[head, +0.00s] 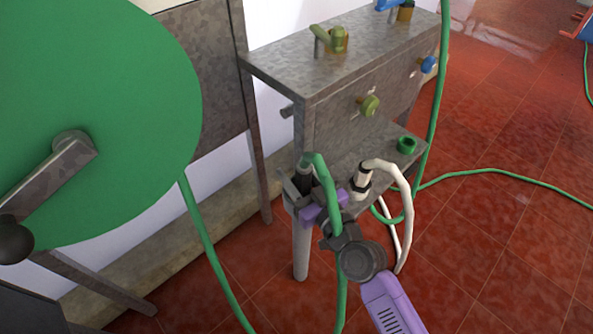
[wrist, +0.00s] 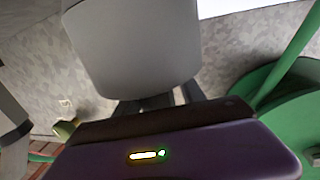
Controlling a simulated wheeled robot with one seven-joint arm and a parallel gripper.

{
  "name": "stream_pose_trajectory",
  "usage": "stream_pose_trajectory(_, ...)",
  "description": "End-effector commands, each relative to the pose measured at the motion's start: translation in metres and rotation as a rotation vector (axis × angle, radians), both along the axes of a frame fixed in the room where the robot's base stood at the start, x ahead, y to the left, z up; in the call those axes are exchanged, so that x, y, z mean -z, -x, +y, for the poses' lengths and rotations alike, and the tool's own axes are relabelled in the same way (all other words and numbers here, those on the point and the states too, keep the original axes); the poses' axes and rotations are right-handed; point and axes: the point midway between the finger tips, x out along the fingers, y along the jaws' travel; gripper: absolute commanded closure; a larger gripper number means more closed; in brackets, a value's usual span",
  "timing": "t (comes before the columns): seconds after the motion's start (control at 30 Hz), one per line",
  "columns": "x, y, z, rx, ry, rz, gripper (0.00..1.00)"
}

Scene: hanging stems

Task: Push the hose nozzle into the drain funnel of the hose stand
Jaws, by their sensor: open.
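The grey metal hose stand (head: 345,160) has a low shelf at its front. At the shelf's left end, a green hose (head: 325,180) bends over into a dark nozzle (head: 303,183) pointing down. My gripper (head: 300,190) is open, with its fingers close around or beside this nozzle; I cannot tell if they touch it. A funnel under the nozzle is hidden or too small to make out. In the wrist view, a large smooth grey rounded thing (wrist: 132,50), which I cannot identify, stands close in front of my gripper (wrist: 160,105).
A white hose (head: 400,185) ends upright at the shelf, right of my gripper. A green ring (head: 407,145) sits farther along the shelf. Olive (head: 369,105) and blue (head: 428,64) knobs stick out of the stand. A green reel (head: 110,110) fills the left.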

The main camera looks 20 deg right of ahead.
Motion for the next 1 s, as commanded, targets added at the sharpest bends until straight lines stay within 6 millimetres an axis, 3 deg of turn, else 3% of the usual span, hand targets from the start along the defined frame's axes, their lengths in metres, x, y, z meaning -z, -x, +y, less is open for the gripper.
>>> stream_pose_trajectory(0.37, 0.001, 0.003, -0.008, 0.015, 0.002, -0.001, 0.42)
stream_pose_trajectory(0.8, 0.002, 0.062, -0.008, 0.003, 0.001, 0.002, 0.42)
stream_pose_trajectory(1.0, 0.000, 0.076, -0.009, 0.002, 0.001, 0.000, 0.42)
